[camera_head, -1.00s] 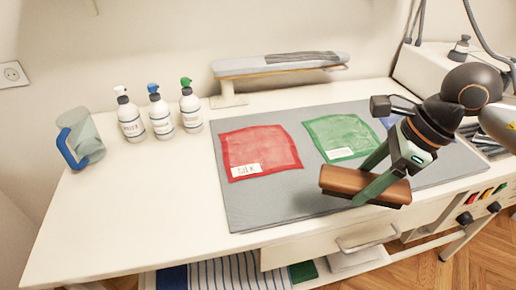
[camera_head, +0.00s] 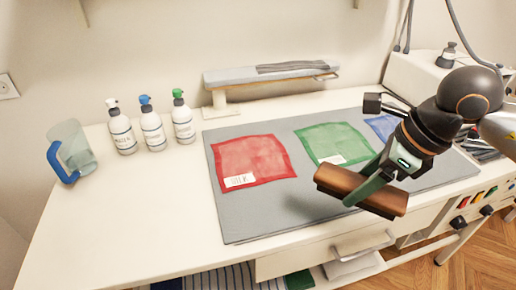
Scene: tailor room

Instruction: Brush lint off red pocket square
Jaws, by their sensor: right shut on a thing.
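The red pocket square (camera_head: 255,158) lies flat on the left part of the grey mat (camera_head: 262,222), with a white label at its lower left corner. My right gripper (camera_head: 368,188) is shut on a brown brush (camera_head: 340,182) and holds it over the front right part of the mat. The brush is to the right of the red square and apart from it. Lint on the square is too small to tell. My left gripper is not in view.
A green square (camera_head: 335,141) and a partly hidden blue square (camera_head: 383,126) lie right of the red one. A small ironing board (camera_head: 270,73) stands behind the mat. The front left tabletop is clear.

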